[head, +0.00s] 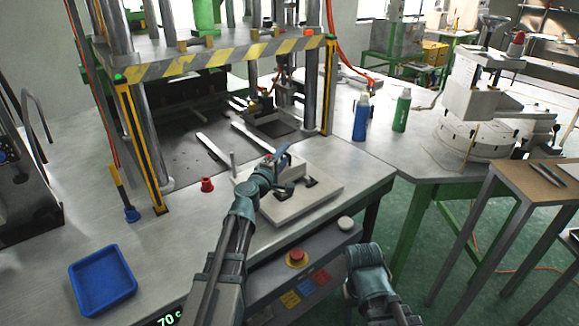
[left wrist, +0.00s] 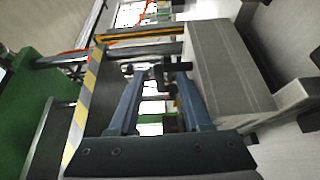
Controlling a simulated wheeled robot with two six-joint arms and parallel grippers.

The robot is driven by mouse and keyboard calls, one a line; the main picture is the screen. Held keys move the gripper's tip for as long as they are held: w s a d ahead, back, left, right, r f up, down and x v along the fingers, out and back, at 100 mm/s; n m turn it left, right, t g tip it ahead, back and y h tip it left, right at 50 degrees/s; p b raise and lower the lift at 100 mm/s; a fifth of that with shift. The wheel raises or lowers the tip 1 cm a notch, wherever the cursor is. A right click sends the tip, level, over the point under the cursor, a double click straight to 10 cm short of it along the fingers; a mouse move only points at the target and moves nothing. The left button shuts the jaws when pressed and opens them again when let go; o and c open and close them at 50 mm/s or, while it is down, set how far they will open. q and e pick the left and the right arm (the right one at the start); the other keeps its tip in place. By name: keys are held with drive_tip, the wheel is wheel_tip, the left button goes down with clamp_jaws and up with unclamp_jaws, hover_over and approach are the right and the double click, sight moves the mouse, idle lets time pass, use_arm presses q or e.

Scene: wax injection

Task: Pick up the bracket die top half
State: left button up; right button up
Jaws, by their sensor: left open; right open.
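The bracket die (head: 300,205) is a pale, flat block on the front of the press table, with dark fittings on it. I cannot clearly tell its top half from the lower part in the head view. My left gripper (head: 282,160) is over the far part of the die and hides some of it. In the left wrist view, my left gripper (left wrist: 157,72) is open and empty, and a grey block (left wrist: 228,65), perhaps the die top half, stands beside its fingers on the right. My right arm is at the lower right of the head view, its fingers not visible.
The press (head: 220,55) with striped beam and posts stands behind the die. A red knob (head: 207,184) and blue tray (head: 102,281) are on the table to the left. Blue (head: 361,118) and green (head: 401,110) bottles stand behind right. A control panel (head: 300,285) is in front.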

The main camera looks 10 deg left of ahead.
use_arm(q)
drive_tip(key=shift+w, duration=0.8)
drive_tip(key=shift+s, duration=0.1)
drive_tip(key=shift+c, duration=0.3)
clamp_jaws()
idle(0.4)
